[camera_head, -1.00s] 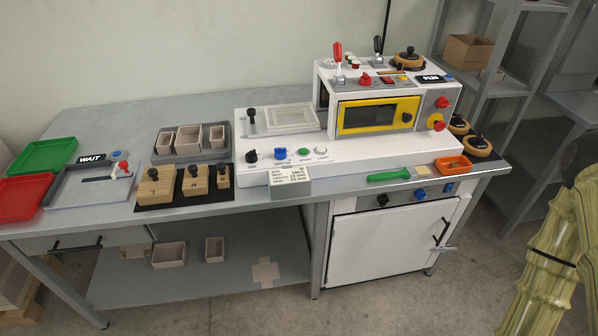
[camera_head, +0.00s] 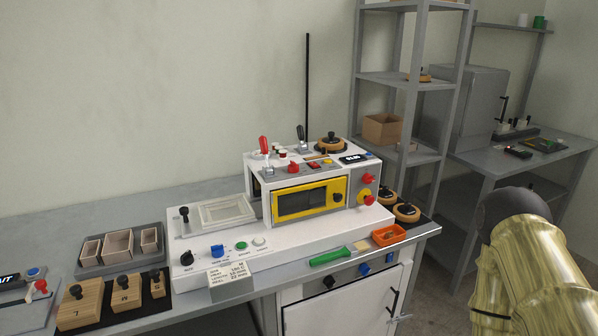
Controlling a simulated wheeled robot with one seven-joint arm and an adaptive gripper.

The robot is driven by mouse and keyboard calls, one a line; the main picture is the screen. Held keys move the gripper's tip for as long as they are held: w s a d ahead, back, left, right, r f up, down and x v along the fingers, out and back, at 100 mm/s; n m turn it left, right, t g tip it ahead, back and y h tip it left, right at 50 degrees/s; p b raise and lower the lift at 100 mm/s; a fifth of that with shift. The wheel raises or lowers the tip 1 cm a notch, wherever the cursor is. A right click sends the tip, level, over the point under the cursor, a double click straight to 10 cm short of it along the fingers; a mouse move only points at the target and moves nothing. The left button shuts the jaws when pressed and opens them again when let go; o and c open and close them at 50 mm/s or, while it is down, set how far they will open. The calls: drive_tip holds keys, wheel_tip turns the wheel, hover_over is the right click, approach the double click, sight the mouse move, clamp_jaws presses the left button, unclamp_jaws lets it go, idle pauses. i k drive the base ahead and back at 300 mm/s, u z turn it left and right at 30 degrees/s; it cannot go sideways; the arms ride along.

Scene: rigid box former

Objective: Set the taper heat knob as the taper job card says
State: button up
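A white machine (camera_head: 290,240) stands on the bench. A black knob (camera_head: 187,258) and a blue knob (camera_head: 217,251) sit on its front left panel, beside a green button (camera_head: 241,246) and a white button (camera_head: 260,242). Red knobs (camera_head: 369,178) are on the upper unit's right front. A black knob (camera_head: 329,282) and a blue knob (camera_head: 364,269) are on the cabinet front below. A pale card (camera_head: 229,275) with printed lines hangs at the machine's front edge; its print is too small to read surely. I cannot tell which knob is the taper heat. My gripper is not in view.
My arm shows at the right. Wooden blocks with black knobs (camera_head: 80,305) and a tray of small boxes (camera_head: 120,246) lie left. A green-handled tool (camera_head: 330,256) and an orange tray (camera_head: 388,235) lie near the front edge. Shelves (camera_head: 407,78) stand behind right.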

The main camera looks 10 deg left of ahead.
sight(293, 167)
drive_tip(key=u, duration=0.5)
drive_tip(key=k, duration=0.65)
drive_tip(key=u, duration=0.7)
drive_tip(key=i, duration=1.35)
drive_tip(key=z, duration=0.65)
